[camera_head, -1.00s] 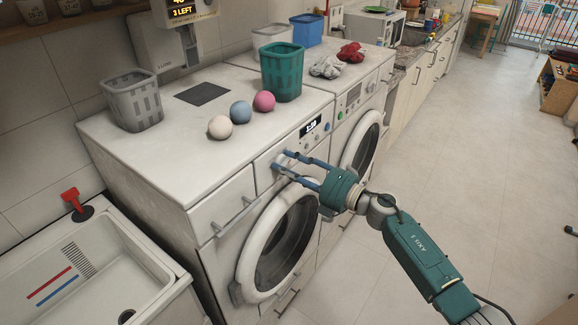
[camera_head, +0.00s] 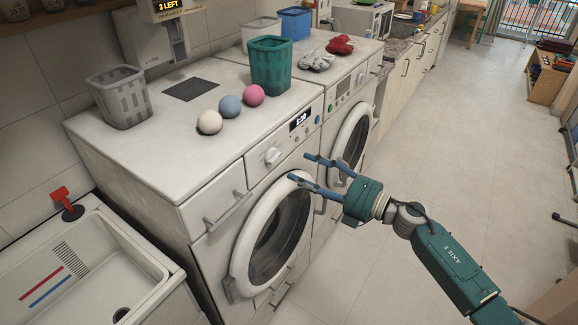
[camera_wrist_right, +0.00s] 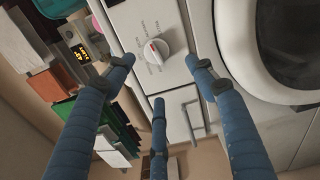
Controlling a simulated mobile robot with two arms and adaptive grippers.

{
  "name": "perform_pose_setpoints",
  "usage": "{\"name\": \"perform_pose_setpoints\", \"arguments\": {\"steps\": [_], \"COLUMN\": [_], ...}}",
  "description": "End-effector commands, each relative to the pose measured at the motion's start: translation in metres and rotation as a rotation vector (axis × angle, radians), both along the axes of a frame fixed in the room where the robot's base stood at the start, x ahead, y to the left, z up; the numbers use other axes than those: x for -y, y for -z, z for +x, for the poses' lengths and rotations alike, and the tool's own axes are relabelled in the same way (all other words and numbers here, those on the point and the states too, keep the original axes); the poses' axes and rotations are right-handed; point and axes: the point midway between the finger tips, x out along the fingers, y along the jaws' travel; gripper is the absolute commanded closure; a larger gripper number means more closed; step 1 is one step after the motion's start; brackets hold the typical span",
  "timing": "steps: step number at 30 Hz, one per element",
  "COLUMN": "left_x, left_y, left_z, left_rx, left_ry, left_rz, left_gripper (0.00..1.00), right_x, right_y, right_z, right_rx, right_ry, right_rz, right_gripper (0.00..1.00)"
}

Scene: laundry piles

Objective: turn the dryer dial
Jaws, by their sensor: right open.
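The white round dial (camera_head: 272,156) is on the left machine's front panel, left of its small lit display (camera_head: 300,120). It also shows in the right wrist view (camera_wrist_right: 157,51), with a red mark on it and printed text around it. My right gripper (camera_head: 299,168) is open and empty, its blue fingers pointing at the panel from the right. The fingertips are apart from the dial in the head view. In the right wrist view, the fingers (camera_wrist_right: 160,75) spread around and below the dial. My left gripper is not in view.
The round door (camera_head: 268,240) is below the panel. Three balls, a grey basket (camera_head: 122,100) and a green basket (camera_head: 270,65) stand on top. A drawer handle (camera_head: 228,212) sticks out left of the dial.

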Motion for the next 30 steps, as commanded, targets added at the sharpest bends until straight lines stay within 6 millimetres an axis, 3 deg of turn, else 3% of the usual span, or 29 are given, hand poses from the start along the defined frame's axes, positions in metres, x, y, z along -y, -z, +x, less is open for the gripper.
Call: {"name": "perform_pose_setpoints", "arguments": {"steps": [7,23,26,29,30], "left_x": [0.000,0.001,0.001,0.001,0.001], "left_y": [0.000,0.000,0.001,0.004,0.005], "left_z": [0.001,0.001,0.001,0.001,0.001], "left_rx": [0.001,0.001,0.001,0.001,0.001], "left_ry": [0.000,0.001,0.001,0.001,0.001], "left_rz": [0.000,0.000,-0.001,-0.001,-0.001], "left_gripper": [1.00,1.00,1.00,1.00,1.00], "right_x": [0.023,0.026,0.032,0.051,0.061], "right_y": [0.000,0.001,0.018,0.060,0.083], "right_z": [-0.018,-0.019,-0.015,-0.006,-0.003], "right_rx": [-0.001,-0.003,-0.052,-0.170,-0.233], "right_ry": [-0.002,0.001,0.039,0.142,0.197], "right_rz": [0.000,0.002,0.039,0.129,0.175], "right_gripper": [0.44,0.44,0.44,0.44,0.44]}}
